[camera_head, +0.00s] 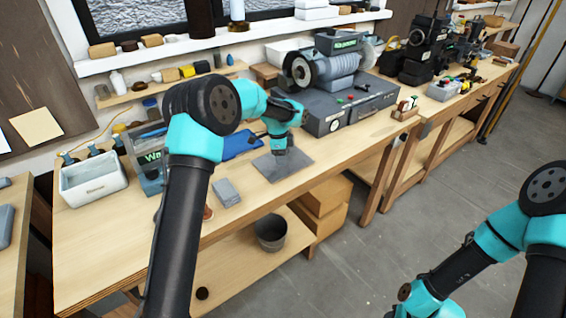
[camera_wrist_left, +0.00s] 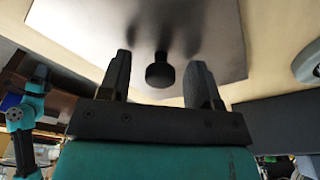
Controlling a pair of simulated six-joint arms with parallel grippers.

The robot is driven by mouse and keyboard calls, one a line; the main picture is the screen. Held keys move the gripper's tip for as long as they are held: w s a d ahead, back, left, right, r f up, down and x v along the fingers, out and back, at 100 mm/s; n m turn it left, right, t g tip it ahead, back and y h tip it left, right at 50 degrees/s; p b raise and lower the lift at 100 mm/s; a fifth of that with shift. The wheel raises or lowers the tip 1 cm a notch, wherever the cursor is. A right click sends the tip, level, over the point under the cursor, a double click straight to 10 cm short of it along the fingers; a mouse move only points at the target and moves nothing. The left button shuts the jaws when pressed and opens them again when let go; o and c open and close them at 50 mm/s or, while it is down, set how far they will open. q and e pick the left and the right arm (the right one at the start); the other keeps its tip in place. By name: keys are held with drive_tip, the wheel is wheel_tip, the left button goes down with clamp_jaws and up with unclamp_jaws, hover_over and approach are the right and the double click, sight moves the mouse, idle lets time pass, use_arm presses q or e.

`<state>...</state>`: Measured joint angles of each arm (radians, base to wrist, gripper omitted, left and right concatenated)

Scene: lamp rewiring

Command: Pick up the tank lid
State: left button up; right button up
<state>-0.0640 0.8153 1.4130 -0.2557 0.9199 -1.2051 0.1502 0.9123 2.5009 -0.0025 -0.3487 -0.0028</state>
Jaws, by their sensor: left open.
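The tank lid is a flat grey square plate (camera_head: 270,168) lying on the workbench in the head view. In the left wrist view the lid (camera_wrist_left: 185,20) fills the top, with a round black knob (camera_wrist_left: 160,74) standing on it. My left gripper (camera_head: 281,150) is directly over the lid and hides the knob in the head view. In the left wrist view my left gripper (camera_wrist_left: 161,80) is open, with one finger on each side of the knob and visible gaps between. My right arm shows at the lower right, its gripper out of frame.
A clear tank (camera_head: 150,178) and a white tub (camera_head: 94,180) stand left on the bench. A grey block (camera_head: 226,193) lies near the front edge. A blue item (camera_head: 240,143) lies behind the lid. A bench grinder (camera_head: 335,70) on a grey cabinet stands right.

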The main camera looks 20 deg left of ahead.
use_arm(q)
clamp_jaws()
idle(0.5)
drive_tip(key=shift+r, duration=0.1)
drive_tip(key=shift+r, duration=1.65)
drive_tip(key=s+d, duration=0.2)
drive_tip(key=s, duration=0.5)
drive_tip(key=s+d+r, duration=0.1)
drive_tip(key=s+d, duration=0.2)
drive_tip(key=s, duration=0.5)
drive_tip(key=shift+r, duration=0.3)
drive_tip(key=shift+s, duration=0.1)
